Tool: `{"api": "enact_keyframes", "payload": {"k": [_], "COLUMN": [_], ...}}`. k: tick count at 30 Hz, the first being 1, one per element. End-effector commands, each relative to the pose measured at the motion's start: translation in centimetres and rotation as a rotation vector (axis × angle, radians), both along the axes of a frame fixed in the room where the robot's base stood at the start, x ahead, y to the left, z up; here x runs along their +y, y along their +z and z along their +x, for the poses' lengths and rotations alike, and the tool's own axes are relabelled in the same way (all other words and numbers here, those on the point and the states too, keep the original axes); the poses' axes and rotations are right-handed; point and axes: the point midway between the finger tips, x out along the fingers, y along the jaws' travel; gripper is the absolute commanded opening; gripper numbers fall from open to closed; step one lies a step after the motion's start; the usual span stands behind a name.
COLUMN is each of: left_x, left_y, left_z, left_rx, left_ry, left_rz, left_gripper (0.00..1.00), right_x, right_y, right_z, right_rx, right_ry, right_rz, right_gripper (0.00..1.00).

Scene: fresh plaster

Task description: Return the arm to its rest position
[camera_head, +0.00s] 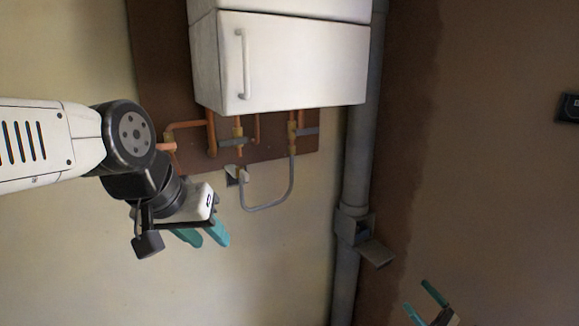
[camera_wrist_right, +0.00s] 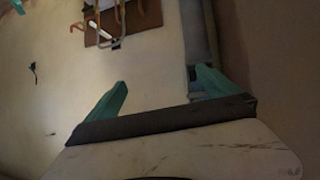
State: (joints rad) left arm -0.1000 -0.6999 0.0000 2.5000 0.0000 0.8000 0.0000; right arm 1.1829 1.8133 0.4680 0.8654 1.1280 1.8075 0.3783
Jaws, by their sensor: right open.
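My left arm (camera_head: 45,140) reaches in from the left edge of the head view, in front of the pale wall. Its gripper (camera_head: 204,236) points downward below the pipes, with teal fingers seen at an angle; I cannot tell the gap between them. My right gripper (camera_head: 416,295) shows low at the right of the head view, in front of the brown wall, its teal fingers spread and empty. In the right wrist view the same gripper (camera_wrist_right: 162,78) is open, with nothing between the fingers. Most of the right arm is out of view.
A white cabinet (camera_head: 300,62) hangs on a brown board (camera_head: 160,70) with copper pipes below it. A grey hose (camera_head: 290,180) loops under them. A grey vertical pipe (camera_head: 358,150) runs down the corner, with an open-flapped box (camera_head: 356,228). The pale wall (camera_head: 280,270) below is clear.

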Motion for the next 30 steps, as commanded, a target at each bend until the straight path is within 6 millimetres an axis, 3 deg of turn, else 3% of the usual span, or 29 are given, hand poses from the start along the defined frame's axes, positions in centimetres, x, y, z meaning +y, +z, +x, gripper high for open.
{"api": "enact_keyframes", "payload": {"k": [8, 12, 16, 23, 30], "left_x": [0.0, 0.0, 0.0, 0.0, 0.0], "left_y": [0.0, 0.0, 0.0, 0.0, 0.0], "left_z": [0.0, 0.0, 0.0, 0.0, 0.0], "left_rx": [0.0, 0.0, 0.0, 0.0, 0.0], "left_ry": [0.0, 0.0, 0.0, 0.0, 0.0], "left_rz": [0.0, 0.0, 0.0, 0.0, 0.0], "left_gripper": [0.36, 0.36, 0.36, 0.36, 0.36], "right_x": [4.3, 8.3, 12.7, 19.4, 24.3], "right_y": [6.1, 10.8, 15.3, 22.5, 29.1], "right_z": [4.0, 5.8, 6.4, 4.7, 0.2], "right_rx": [0.013, 0.013, 0.001, -0.062, -0.182], "right_ry": [0.193, 0.337, 0.474, 0.667, 0.792], "right_rz": [-0.201, -0.381, -0.585, -0.959, -1.351], "right_gripper": [1.0, 1.0, 1.0, 1.0, 1.0]}}
